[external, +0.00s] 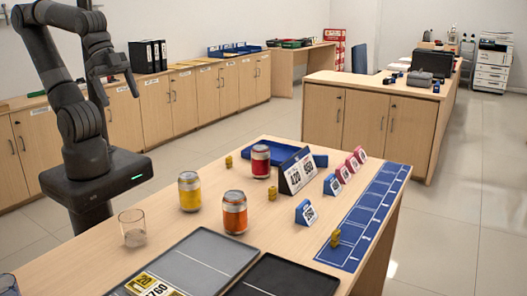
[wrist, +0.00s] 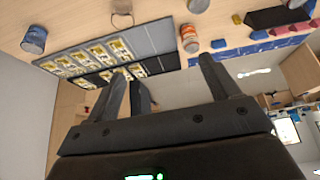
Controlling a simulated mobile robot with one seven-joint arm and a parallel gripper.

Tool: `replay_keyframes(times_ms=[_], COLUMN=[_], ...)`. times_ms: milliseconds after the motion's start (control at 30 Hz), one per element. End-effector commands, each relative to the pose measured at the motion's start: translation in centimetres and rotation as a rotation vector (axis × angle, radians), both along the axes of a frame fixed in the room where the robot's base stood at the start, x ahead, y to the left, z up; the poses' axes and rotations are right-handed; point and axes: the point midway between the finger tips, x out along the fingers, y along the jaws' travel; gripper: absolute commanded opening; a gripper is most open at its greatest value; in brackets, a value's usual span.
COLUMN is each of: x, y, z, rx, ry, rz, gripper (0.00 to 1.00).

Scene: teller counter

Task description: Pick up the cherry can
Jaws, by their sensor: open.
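The can with dark red sides (external: 261,160), which looks like the cherry can, stands upright toward the back of the wooden counter in the external view. An orange-red can (external: 235,212) stands nearer the front, and a yellow can (external: 189,191) stands to its left. In the wrist view the orange-red can (wrist: 189,38) shows near the top; I cannot make out the dark red can there. My gripper (external: 115,88) is raised to the left of the counter, well away from the cans. In the wrist view my gripper (wrist: 176,82) has its fingers apart with nothing between them.
A clear glass (external: 132,228) stands at the counter's left edge. Grey and black trays (external: 205,262) lie in front. A small yellow block (external: 229,161) is near the dark red can.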

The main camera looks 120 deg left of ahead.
Motion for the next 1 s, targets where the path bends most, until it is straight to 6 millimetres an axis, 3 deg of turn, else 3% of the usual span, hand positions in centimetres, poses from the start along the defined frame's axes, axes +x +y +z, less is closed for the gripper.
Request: replay_keyframes(times_ms=[767,867,1000], x=[0.2,1.0,3.6], y=[0.1,0.6,2.2], z=[0.0,0.2,0.5], rx=[-0.007,-0.043,-0.16], ry=[0.003,0.017,0.061], rz=[0.012,0.079,0.298], gripper=[0.85,0.85,0.85])
